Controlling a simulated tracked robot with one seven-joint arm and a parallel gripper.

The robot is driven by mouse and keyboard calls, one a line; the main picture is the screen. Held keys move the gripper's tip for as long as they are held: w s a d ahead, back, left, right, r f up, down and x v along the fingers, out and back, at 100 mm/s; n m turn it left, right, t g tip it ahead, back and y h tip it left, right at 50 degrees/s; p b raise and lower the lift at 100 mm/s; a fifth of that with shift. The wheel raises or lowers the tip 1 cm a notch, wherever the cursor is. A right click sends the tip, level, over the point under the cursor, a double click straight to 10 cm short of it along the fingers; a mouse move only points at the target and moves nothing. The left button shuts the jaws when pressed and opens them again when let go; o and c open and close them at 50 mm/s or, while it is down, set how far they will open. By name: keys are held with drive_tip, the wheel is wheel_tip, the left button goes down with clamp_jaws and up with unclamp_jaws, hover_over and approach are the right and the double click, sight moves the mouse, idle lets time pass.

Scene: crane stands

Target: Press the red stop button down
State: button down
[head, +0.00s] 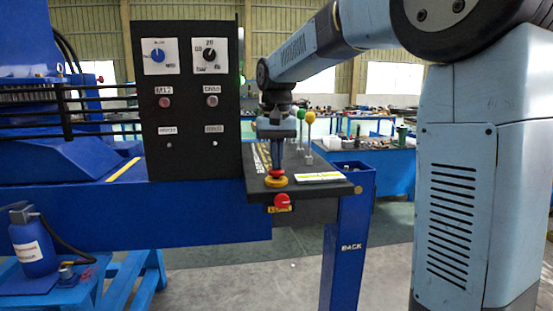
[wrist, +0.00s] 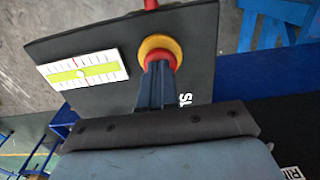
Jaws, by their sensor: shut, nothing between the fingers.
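A red button (head: 275,174) with a yellow collar (head: 276,183) sits on the sloped top of the black console (head: 325,188). In the wrist view the red button (wrist: 167,55) shows around the fingertips, inside its yellow collar (wrist: 153,43). My gripper (head: 277,167) points down with its fingers together, right over the red button; it also shows in the wrist view (wrist: 158,67). The fingertips hide part of the red cap. I cannot tell whether they touch it or how far it is pressed. A second red knob (head: 282,201) is on the console's front face.
A black upright panel (head: 190,100) with dials and buttons stands left of my gripper. Levers with green (head: 300,114) and yellow (head: 310,117) knobs rise behind the button. A white and yellow-green level plate (wrist: 82,70) lies beside it.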

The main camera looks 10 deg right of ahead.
wheel_tip(320, 180, up, 14)
idle(0.5)
drive_tip(key=shift+f, duration=0.15)
drive_tip(key=s+d+f+t, duration=0.2)
drive_tip(key=s+d+f, duration=0.2)
drive_tip(key=s+f, duration=0.2)
drive_tip(key=s+d+f+t, duration=0.1)
drive_tip(key=s+d+f, duration=0.2)
drive_tip(key=s+f, duration=0.4)
drive_tip(key=s+d+f+t, duration=0.2)
drive_tip(key=s+d+f, duration=0.2)
drive_tip(key=s, duration=0.8)
wheel_tip(320, 180, down, 3)
drive_tip(key=shift+s+d+r+t, duration=0.15)
drive_tip(key=shift+s+d+t, duration=0.15)
drive_tip(key=shift+s, duration=0.1)
